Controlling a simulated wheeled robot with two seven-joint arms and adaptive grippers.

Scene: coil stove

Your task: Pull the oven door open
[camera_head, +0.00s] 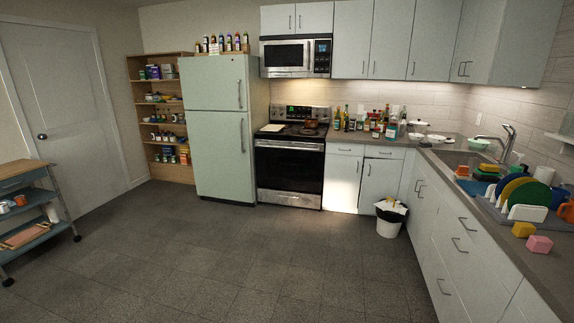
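The oven (290,158) stands against the far wall, between the fridge and the white base cabinets. Its door (289,169) is shut, with a dark window in a steel frame. The door handle (290,145) runs across the top of the door. A steel drawer front (290,198) lies below the door. The cooktop (291,130) above holds a pale flat item and a dark reddish pan or pot. Neither of my grippers shows in the head view. The oven is several steps away across the floor.
The tiled floor (210,250) is clear up to the oven. A fridge (218,130) stands left of the oven. A white bin (389,222) sits on the floor to the right. A wheeled cart (36,212) is at the left, and a long counter (480,205) runs along the right.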

